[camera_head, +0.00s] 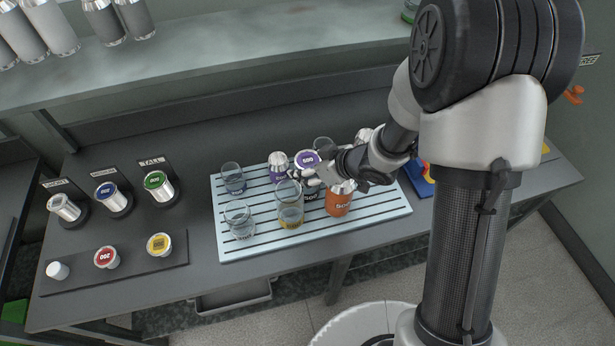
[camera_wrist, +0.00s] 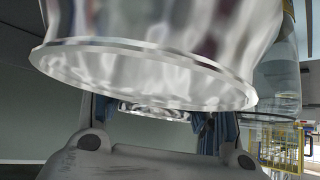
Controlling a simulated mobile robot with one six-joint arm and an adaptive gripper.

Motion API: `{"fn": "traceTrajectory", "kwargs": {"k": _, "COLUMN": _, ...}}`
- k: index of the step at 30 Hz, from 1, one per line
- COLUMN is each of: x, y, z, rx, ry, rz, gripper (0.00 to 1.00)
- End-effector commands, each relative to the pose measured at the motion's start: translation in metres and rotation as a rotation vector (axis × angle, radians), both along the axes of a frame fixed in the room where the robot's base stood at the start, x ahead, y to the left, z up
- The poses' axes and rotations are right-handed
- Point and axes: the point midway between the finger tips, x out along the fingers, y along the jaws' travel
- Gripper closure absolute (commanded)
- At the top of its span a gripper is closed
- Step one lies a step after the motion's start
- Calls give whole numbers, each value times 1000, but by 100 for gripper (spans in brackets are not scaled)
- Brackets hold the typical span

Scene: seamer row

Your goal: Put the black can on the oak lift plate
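A dark can with white lettering, which looks like the black can (camera_head: 311,196), stands on the slatted tray (camera_head: 228,248), partly hidden by my gripper (camera_head: 316,177). My gripper reaches in from the right, low among the cans and glasses. In the wrist view, a large silver can end (camera_wrist: 145,75) fills the top, close to the camera. Beyond it, a smaller silver rim (camera_wrist: 155,110) shows between the two fingers of my gripper (camera_wrist: 165,130). Whether the fingers touch that can is not clear. I cannot make out an oak lift plate in either view.
An orange can (camera_head: 338,203), a purple-labelled can (camera_head: 307,159) and several glasses, one with amber liquid (camera_head: 290,213), crowd my gripper. A rack of labelled cans (camera_head: 112,198) stands at the left. A shelf (camera_head: 200,50) runs above the back of the counter.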

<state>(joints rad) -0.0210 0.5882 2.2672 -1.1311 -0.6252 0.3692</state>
Motion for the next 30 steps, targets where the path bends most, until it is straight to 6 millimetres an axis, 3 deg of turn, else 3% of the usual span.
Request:
{"fn": "traceTrajectory", "kwargs": {"k": 17, "x": 1, "y": 0, "z": 1, "rx": 1, "ry": -2, "rz": 1, "gripper": 92}}
{"fn": "traceTrajectory", "kwargs": {"k": 25, "x": 1, "y": 0, "z": 6, "rx": 1, "ry": -3, "rz": 0, "gripper": 92}}
{"fn": "traceTrajectory", "kwargs": {"k": 30, "x": 1, "y": 0, "z": 25, "rx": 2, "ry": -4, "rz": 1, "gripper": 92}}
